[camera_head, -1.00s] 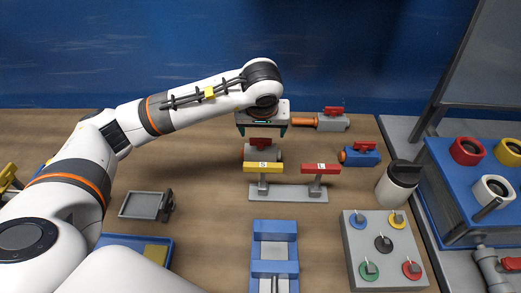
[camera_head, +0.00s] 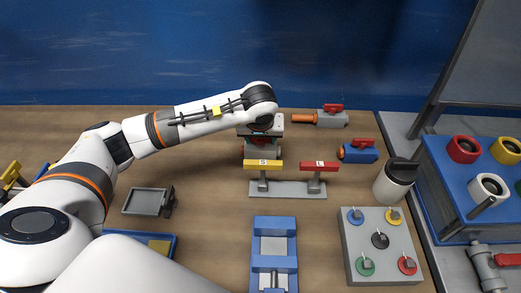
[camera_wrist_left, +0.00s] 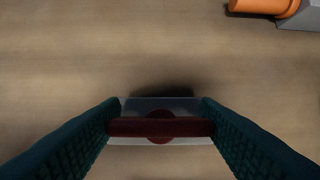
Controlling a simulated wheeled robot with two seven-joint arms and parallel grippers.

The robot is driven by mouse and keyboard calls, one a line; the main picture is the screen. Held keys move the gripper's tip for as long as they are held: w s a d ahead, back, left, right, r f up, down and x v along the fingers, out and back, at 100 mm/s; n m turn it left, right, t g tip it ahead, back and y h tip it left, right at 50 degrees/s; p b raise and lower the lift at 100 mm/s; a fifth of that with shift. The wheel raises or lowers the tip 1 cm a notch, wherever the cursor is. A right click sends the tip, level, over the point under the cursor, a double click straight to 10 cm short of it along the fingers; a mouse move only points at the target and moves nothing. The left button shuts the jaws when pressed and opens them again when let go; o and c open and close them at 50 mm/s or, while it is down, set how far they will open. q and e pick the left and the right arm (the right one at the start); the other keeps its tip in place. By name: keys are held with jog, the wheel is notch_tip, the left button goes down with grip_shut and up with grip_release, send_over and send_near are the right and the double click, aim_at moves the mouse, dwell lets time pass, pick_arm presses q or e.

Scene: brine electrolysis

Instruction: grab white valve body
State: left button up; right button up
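The white valve body (camera_wrist_left: 160,104), a pale block with a dark red handle across it, lies between my left fingers in the left wrist view. In the head view the valve body (camera_head: 249,151) shows only in part, under my gripper and behind the yellow post. My left gripper (camera_head: 262,141) points down over it; in the left wrist view its green-padded fingers (camera_wrist_left: 160,125) are spread on either side of the valve. They look very close to its ends; I cannot tell whether they touch. My right gripper is not in view.
A stand (camera_head: 288,189) with yellow and red blocks is just in front of the gripper. A white bottle (camera_head: 393,184) stands farther right. The table left of the gripper is mostly clear.

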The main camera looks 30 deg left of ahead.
pick_arm(q)
jog(key=c, duration=0.9)
jog(key=shift+r, duration=0.1)
